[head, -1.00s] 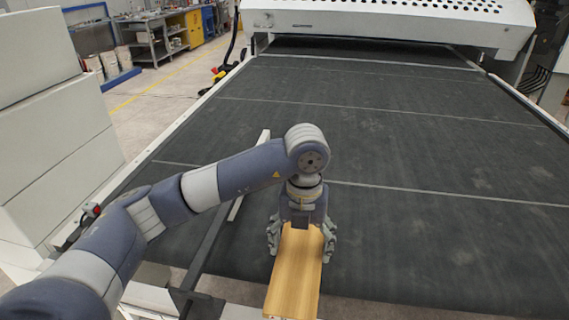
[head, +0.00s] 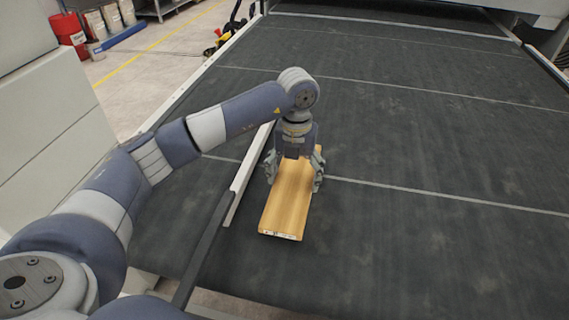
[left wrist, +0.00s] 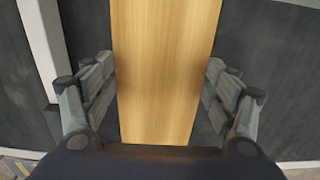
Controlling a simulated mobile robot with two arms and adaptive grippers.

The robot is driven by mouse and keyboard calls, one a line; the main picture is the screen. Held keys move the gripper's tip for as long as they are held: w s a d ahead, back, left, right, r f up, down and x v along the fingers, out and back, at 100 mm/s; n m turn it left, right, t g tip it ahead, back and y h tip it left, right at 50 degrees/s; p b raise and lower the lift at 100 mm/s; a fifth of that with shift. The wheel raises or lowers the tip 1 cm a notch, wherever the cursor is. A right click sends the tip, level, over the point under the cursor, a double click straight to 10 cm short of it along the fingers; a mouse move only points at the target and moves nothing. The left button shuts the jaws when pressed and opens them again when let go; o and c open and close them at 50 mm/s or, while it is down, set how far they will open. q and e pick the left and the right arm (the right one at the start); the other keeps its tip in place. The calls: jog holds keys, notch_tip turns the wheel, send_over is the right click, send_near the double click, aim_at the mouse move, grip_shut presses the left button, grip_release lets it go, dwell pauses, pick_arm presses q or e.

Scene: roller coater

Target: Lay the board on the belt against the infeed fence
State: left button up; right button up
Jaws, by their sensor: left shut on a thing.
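The board (head: 286,208) is a plain light wood plank with a small printed label on its near end. My left gripper (head: 295,172) is shut on the board across its width; the wrist view shows a finger on each side of the board (left wrist: 164,70). The board is over the near part of the dark belt (head: 430,240); I cannot tell whether it touches it. The infeed fence (head: 247,174) is a pale rail left of the board, roughly parallel, with a gap between them. It also shows in the wrist view (left wrist: 40,45). My right gripper is out of view.
A dark bar (head: 205,250) continues from the fence toward the front. A pale machine body (head: 50,140) stands at the left. A red drum (head: 68,32) and pails stand on the floor beyond. The belt to the right is clear.

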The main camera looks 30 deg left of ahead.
aim_at(284, 162)
pick_arm(q)
jog(key=w+a+p, duration=0.1)
jog(key=w+a, duration=0.2)
jog(key=shift+w+a+f, duration=0.15)
jog(key=shift+w+a, duration=0.15)
jog(key=shift+a, duration=0.05)
jog(key=shift+w+a+f, duration=0.1)
jog(key=shift+w+a, duration=0.2)
jog(key=shift+a, duration=0.05)
jog(key=shift+w+a+p, duration=0.15)
jog(key=shift+a+p, duration=0.1)
jog(key=shift+p, duration=0.05)
jog(key=shift+w+a+f+p, duration=0.1)
jog(key=shift+a+f+p, duration=0.05)
jog(key=shift+f+p, duration=0.15)
notch_tip(284, 162, down, 2)
jog(key=shift+f+p, duration=0.2)
jog(key=shift+p, duration=0.4)
jog(key=shift+f, duration=0.25)
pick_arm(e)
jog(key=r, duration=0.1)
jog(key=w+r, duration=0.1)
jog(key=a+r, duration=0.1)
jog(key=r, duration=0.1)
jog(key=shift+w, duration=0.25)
pick_arm(q)
jog(key=shift+f, duration=0.1)
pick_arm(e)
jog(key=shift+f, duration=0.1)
